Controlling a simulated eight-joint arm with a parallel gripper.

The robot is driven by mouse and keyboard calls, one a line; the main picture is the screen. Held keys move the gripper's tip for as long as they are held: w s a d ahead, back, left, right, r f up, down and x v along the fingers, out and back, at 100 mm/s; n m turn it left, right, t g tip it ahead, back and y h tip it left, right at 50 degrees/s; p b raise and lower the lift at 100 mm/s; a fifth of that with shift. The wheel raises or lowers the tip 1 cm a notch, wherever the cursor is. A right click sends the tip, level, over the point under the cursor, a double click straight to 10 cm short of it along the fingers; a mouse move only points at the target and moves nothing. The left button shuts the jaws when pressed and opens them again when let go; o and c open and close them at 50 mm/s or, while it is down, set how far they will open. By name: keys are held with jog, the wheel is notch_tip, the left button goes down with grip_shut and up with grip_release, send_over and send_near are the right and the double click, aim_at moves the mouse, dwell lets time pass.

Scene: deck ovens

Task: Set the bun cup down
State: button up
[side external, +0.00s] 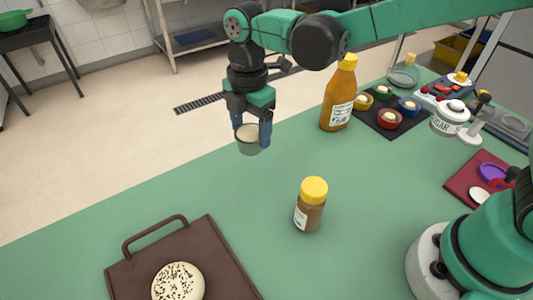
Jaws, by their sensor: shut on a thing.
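The bun cup (249,149) is a small grey-green cup with a pale inside or filling. My gripper (251,127) points down and is shut on it, one finger on each side of the rim. The cup looks upright and appears held above the far edge of the green table (220,200); its exact height is hard to tell. What lies inside it is too small to make out.
A brown tray (125,275) with a seeded bun (178,283) is front left. A yellow-capped jar (311,204) stands mid-table. A tall bottle (339,95) and a dark mat (391,126) with several coloured cups are right of my gripper. Table left of the jar is clear.

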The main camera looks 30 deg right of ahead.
aim_at(251, 129)
jog(key=shift+f, duration=3.55)
jog(key=shift+f, duration=0.2)
jog(key=o, duration=1.3)
notch_tip(251, 129, up, 12)
jog(key=shift+f, duration=0.15)
jog(key=shift+r, duration=0.25)
jog(key=shift+s+d+r+m, duration=0.15)
jog(key=shift+d+r+m, duration=0.1)
jog(key=shift+d+m, duration=0.1)
jog(key=s+d+m+t, duration=0.2)
jog(key=s+d+m, duration=0.1)
jog(key=m, duration=0.3)
jog(key=s+d+m+t, duration=0.2)
jog(key=d+m, duration=0.3)
jog(key=m, duration=0.2)
jog(key=s+d+m+t, duration=0.3)
jog(key=d+m, duration=0.2)
jog(key=m, duration=0.2)
jog(key=shift+s+f, duration=0.3)
jog(key=shift+f, duration=0.1)
